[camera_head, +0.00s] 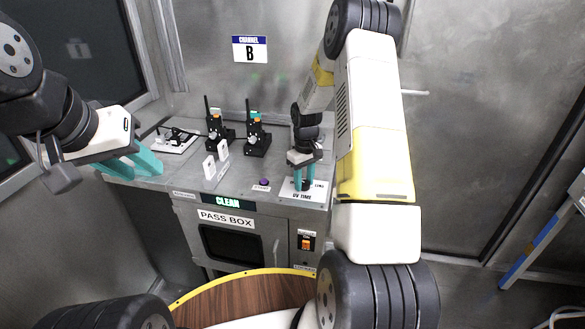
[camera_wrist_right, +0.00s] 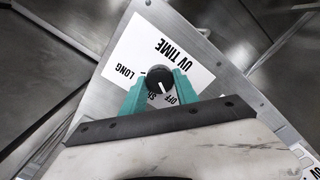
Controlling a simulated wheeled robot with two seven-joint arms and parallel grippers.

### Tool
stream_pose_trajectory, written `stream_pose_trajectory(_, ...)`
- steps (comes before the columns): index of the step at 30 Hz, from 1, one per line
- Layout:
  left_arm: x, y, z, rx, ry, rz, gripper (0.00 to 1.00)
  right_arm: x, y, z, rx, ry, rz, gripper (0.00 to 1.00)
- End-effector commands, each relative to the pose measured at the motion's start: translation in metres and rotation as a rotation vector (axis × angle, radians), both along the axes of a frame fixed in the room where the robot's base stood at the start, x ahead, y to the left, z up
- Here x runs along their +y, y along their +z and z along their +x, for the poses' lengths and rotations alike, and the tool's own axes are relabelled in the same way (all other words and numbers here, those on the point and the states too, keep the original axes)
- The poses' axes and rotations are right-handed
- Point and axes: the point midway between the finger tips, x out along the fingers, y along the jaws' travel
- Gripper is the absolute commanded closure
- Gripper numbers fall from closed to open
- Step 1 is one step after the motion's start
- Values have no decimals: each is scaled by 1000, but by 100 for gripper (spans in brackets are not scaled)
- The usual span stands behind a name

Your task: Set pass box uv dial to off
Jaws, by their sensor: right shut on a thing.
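The UV time dial is a small black round knob (camera_wrist_right: 159,80) on a white plate (camera_wrist_right: 140,48) marked UV TIME, seen upside down in the right wrist view. LONG reads at its left, a partly hidden SH label below left, and OFF below right. The knob's white line points down and slightly right, towards the OFF side. My right gripper (camera_wrist_right: 158,88) is shut on the knob, one teal finger on each side. In the head view the right gripper (camera_head: 304,178) points down at the plate (camera_head: 303,195). My left gripper (camera_head: 131,166) is open and empty at the left.

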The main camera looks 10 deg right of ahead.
Motion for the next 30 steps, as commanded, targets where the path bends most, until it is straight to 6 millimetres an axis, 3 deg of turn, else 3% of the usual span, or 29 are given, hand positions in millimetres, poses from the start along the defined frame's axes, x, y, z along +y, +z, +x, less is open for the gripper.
stream_pose_trajectory(3, 0, 0, 0, 0, 0, 0, 64, 0, 1, 1, -4, 2, -1, 100)
stream_pose_trajectory(4, 0, 0, 0, 0, 0, 0, 64, 0, 1, 1, -4, 2, -1, 58)
stream_pose_trajectory(6, 0, 0, 0, 0, 0, 0, 64, 0, 1, 1, -3, 2, -1, 45)
stream_pose_trajectory(7, 0, 0, 0, 0, 0, 0, 64, 0, 1, 1, -3, 1, -1, 43)
stream_pose_trajectory(17, 0, 0, 0, 0, 0, 0, 64, 0, 3, 1, -1, 0, -1, 43)
stream_pose_trajectory(30, 0, 0, 0, 0, 0, 0, 64, 0, 67, 1, -4, 0, 0, 43)
